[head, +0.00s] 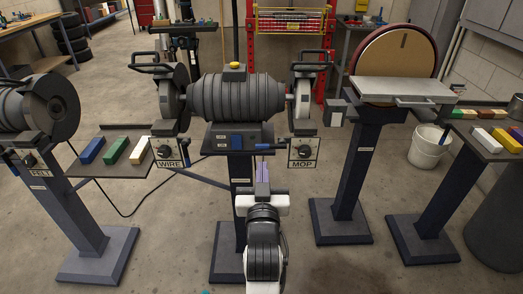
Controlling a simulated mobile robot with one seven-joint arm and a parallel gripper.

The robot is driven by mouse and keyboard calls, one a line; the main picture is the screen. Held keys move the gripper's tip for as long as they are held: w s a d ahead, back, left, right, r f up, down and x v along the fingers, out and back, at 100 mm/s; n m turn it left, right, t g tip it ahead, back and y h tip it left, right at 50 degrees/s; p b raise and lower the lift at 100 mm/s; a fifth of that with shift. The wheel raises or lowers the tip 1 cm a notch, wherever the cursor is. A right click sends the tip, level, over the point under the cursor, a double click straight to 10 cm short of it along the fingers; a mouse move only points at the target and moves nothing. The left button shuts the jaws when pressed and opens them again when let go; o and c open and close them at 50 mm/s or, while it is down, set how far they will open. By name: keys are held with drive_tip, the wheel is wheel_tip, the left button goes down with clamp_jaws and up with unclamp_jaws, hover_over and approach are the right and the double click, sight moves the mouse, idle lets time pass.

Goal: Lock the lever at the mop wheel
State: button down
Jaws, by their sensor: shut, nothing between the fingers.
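The mop wheel (302,99) is the pale wheel at the right end of the grey ribbed bench grinder, partly hidden by its dark guard. Below it hangs a plate lettered MOP (303,162), with a dark round knob or lever (304,151) on it. The lever's exact setting is too small to tell. My gripper (262,162) points away from me, in front of the grinder's pedestal. It is left of the MOP plate and apart from it. Its narrow purple fingers are shut with nothing between them.
A similar plate lettered WIRE (168,163) hangs at the grinder's left. The grinder (237,96) stands on a dark pedestal. A disc sander (404,92) is at the right, with a white bucket (428,146) behind. A tray of coloured bars (100,170) is left.

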drive_tip(key=r+p, duration=0.2)
drive_tip(key=p, duration=0.1)
hover_over(271, 146)
drive_tip(key=s+a, duration=0.3)
drive_tip(key=s, duration=0.2)
drive_tip(key=f, duration=0.1)
drive_tip(key=w+f, duration=0.2)
drive_tip(key=f, duration=0.1)
drive_tip(key=shift+d+f+p, duration=0.1)
drive_tip(key=shift+d+p, duration=0.15)
drive_tip(key=shift+p, duration=0.15)
drive_tip(key=shift+w+f+n+b, duration=0.1)
drive_tip(key=shift+f+n+b, duration=0.1)
drive_tip(key=shift+n+b, duration=0.1)
